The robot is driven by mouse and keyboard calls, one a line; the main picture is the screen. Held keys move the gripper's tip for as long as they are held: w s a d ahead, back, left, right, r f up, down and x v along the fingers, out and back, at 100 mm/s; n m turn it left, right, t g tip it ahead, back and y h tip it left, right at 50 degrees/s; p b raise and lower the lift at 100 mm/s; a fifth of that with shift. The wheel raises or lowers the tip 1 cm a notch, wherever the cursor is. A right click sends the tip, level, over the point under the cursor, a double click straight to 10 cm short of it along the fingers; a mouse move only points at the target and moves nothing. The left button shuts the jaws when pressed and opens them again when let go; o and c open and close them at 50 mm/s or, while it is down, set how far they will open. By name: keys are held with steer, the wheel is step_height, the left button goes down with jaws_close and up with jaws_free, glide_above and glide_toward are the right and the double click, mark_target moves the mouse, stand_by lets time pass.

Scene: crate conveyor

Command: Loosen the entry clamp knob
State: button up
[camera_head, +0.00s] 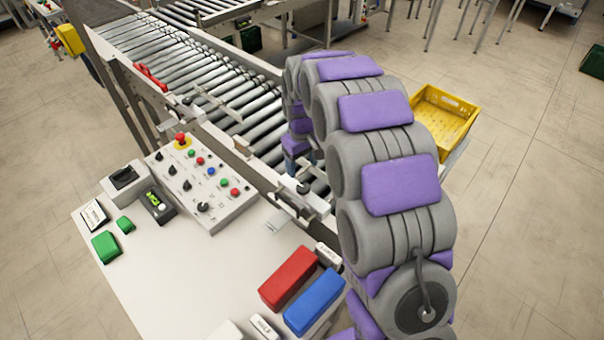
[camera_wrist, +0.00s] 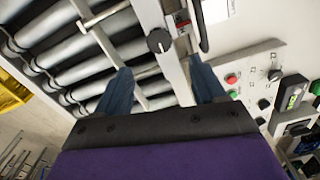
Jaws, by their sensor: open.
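The entry clamp knob (camera_head: 303,187) is a small black knob on a metal bracket at the near edge of the roller conveyor. In the wrist view the black knob (camera_wrist: 159,40) shows from close by, with a pale pointer mark, on a metal bar. My gripper (camera_wrist: 160,80) is open and empty. Its two blue fingers stand apart on either side below the knob in that view, not touching it. In the head view my gripper (camera_head: 291,168) is partly hidden behind my arm, just beyond the knob.
The control panel (camera_head: 202,180) with coloured buttons and knobs stands left of the clamp. Red (camera_head: 288,278) and blue (camera_head: 315,300) blocks lie on the white table (camera_head: 185,275). A yellow crate (camera_head: 440,118) is at right. A red handle (camera_head: 150,76) sits farther along the conveyor (camera_head: 200,75).

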step_height(320, 180, up, 8)
steer(key=shift+r, duration=0.15)
stand_by(0.6)
steer(key=s+d+r+m+b, duration=0.15)
steer(key=s+d, duration=0.25)
steer(key=s, duration=0.5)
steer(key=s+d+r+m, duration=0.15)
steer(key=s+d, duration=0.25)
steer(key=s, duration=0.5)
steer(key=s+d+f+m+g+b, duration=0.1)
steer(key=s+d+f+m, duration=0.1)
steer(key=s, duration=0.9)
steer(key=s+d+f+m+b, duration=0.1)
steer(key=s+d+f, duration=0.1)
steer(key=s, duration=0.9)
steer(key=shift+f+m+g, duration=0.4)
steer(key=shift+f, duration=0.1)
